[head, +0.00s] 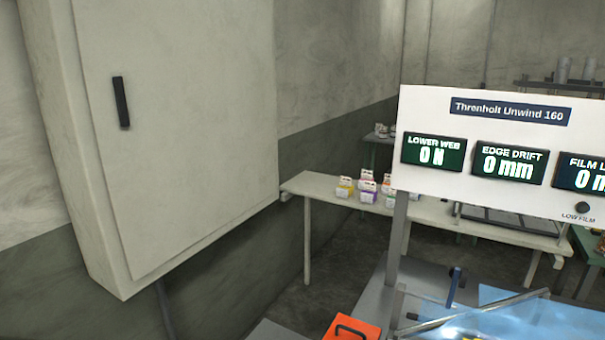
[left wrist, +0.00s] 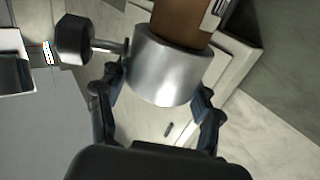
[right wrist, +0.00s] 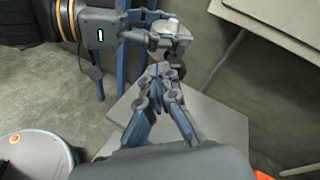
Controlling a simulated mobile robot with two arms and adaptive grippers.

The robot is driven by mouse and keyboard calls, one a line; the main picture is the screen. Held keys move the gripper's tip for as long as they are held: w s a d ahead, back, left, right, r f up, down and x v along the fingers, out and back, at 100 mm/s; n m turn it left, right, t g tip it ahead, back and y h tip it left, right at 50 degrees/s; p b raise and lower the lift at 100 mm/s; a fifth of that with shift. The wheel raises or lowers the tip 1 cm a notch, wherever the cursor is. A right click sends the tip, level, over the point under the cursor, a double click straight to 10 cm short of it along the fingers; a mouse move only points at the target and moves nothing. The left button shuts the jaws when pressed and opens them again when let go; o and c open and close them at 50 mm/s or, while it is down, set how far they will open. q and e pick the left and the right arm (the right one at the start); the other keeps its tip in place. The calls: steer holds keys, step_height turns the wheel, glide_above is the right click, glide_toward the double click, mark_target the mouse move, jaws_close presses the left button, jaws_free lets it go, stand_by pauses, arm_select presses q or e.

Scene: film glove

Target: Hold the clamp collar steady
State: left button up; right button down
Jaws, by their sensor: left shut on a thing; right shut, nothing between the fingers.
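The clamp collar (left wrist: 162,70) is a silver ring around a brown cylinder (left wrist: 180,22) in the left wrist view. A black knob (left wrist: 75,40) on a short stem sticks out from its left side. My left gripper (left wrist: 155,95) is shut on the collar, one finger on each side. In the right wrist view my right gripper (right wrist: 160,75) is shut and empty, its fingertips together. Just beyond them is a grey jointed gripper by a shiny rounded piece (right wrist: 172,35), which looks like the collar. The head view shows neither gripper nor the collar.
In the head view a display panel (head: 470,112) reads 0 N and 0 mm. A wall cabinet (head: 180,130) fills the left. A table (head: 325,188) with small boxes stands behind. An orange piece (head: 350,328) with a black handle is at the bottom, beside bluish film (head: 480,322).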

steer(key=shift+a, duration=1.3)
steer(key=shift+w+f, duration=0.15)
steer(key=shift+w, duration=0.05)
steer(key=shift+w, duration=0.2)
steer(key=v, duration=0.6)
steer(key=shift+w+r, duration=0.2)
steer(key=shift+w, duration=0.45)
steer(key=shift+d+f, duration=0.1)
steer(key=shift+d, duration=0.05)
stand_by(0.3)
